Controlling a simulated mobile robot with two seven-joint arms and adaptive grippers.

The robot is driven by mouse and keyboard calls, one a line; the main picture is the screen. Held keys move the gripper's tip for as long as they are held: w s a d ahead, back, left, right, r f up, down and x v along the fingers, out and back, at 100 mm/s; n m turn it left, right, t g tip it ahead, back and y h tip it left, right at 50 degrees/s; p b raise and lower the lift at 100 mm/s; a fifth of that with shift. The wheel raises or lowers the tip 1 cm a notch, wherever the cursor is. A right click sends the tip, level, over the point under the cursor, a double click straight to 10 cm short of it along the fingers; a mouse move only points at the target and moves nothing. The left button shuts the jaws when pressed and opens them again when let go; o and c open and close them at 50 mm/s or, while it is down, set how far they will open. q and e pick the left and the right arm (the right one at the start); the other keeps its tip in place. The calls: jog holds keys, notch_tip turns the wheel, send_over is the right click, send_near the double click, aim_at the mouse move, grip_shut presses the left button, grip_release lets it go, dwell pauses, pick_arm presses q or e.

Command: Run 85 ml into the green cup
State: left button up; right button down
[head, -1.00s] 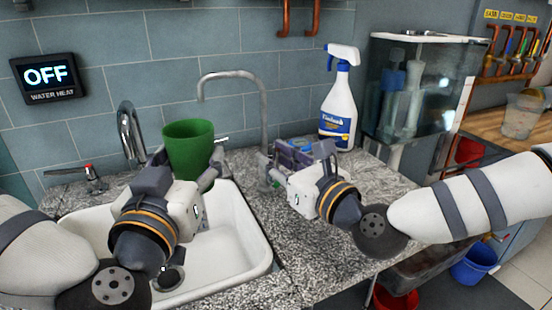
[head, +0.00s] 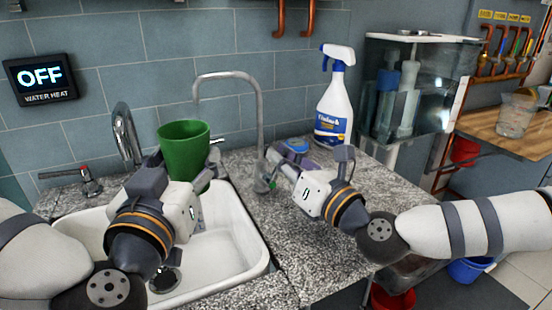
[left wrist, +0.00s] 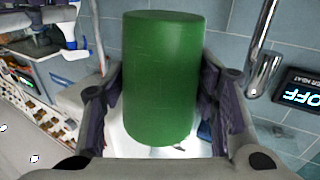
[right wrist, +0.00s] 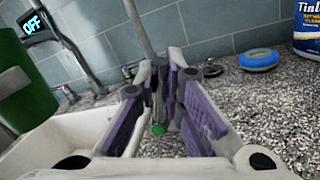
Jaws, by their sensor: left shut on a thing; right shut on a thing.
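The green cup (head: 184,148) is held upright by my left gripper (head: 187,168) above the sink, beside and below the outlet of the tall tap (head: 262,120). In the left wrist view the cup (left wrist: 160,80) fills the space between the pads of the left gripper (left wrist: 160,105); its inside is hidden. My right gripper (head: 272,168) is at the foot of the tall tap, shut on its handle, which the fingers mostly hide. A green tip (right wrist: 157,129) shows between the fingers in the right wrist view. I see no water running from the outlet.
The white sink (head: 232,240) lies under the cup. A curved chrome tap (head: 124,130) and a red-marked valve (head: 86,180) stand left. A spray bottle (head: 334,112), a blue round item (head: 295,146) and a glass tank (head: 410,85) are right. A wall display (head: 40,78) reads OFF, water heat.

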jog(key=m, duration=0.2)
jog(key=d+m, duration=0.1)
jog(key=shift+w+f, duration=0.25)
jog(key=shift+f, duration=0.1)
jog(key=shift+w+d+f+m+t+h, duration=0.1)
jog(key=shift+d+f+m+t, duration=0.15)
jog(key=shift+m, duration=0.5)
jog(key=shift+w+d+f+m+t+h, duration=0.15)
jog(key=shift+m+t, duration=0.15)
jog(key=shift+m, duration=0.4)
jog(key=shift+s+d+f+m+t+h, duration=0.1)
jog(key=shift+d+f+m+t, duration=0.15)
jog(key=shift+m, duration=0.5)
jog(key=shift+w, duration=0.1)
jog(key=c, duration=1.7)
grip_release()
notch_tip(320, 180, up, 10)
jog(key=shift+r, duration=0.1)
